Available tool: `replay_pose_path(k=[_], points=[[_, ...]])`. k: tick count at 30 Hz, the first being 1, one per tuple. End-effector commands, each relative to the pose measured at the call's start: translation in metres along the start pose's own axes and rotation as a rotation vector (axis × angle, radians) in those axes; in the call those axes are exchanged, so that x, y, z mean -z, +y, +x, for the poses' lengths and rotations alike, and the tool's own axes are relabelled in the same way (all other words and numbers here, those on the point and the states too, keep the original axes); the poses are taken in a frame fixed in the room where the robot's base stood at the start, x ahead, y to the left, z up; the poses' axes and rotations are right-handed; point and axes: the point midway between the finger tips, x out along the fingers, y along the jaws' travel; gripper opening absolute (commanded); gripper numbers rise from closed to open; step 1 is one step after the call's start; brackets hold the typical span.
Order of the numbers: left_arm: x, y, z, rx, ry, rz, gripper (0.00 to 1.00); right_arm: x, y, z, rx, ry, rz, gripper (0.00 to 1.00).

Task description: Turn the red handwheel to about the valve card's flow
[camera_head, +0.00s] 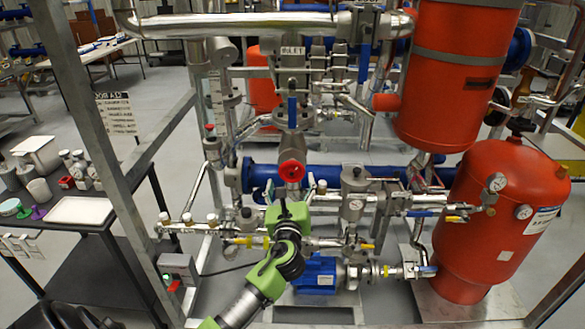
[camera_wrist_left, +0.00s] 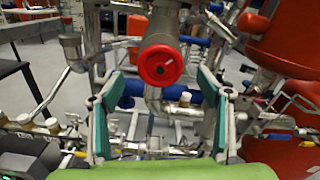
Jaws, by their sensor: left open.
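The red handwheel (camera_head: 291,171) sits on the front of a vertical pipe at the middle of the skid. It also shows face-on in the left wrist view (camera_wrist_left: 160,65), round with a dark hub. My left gripper (camera_head: 287,205) is just below and in front of the wheel in the head view. In the left wrist view its two teal-padded fingers (camera_wrist_left: 158,82) are spread wide, with nothing between them; the wheel appears beyond and a little above the tips. A white card with printed lines (camera_head: 117,112) hangs at the left post; its text is too small to read.
Grey frame posts (camera_head: 85,115) stand at the left. A red tank (camera_head: 500,210) stands at the right, with gauges and small valves. A dark cart with a white tray (camera_head: 79,210) is at the left. Pipes crowd around the wheel.

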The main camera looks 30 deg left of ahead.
Motion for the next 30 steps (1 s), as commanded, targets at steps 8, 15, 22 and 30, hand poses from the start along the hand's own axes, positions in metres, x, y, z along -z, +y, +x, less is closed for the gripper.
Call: replay_pose_path(k=[8,15,22,30], points=[[-0.001,0.001,0.048,-0.002,0.0,0.001,0.7,0.001,0.004,-0.007,-0.005,0.0,0.0,0.0],[0.0,0.001,0.065,-0.001,0.0,-0.001,0.7,0.0,0.007,-0.008,-0.008,0.0,0.002,0.0],[0.001,0.001,0.067,-0.001,0.001,-0.001,0.7,0.0,0.007,-0.008,-0.009,0.0,0.002,0.0],[0.001,0.001,0.067,-0.001,0.001,-0.001,0.31,0.0,0.007,-0.008,-0.008,0.0,0.002,0.0]])
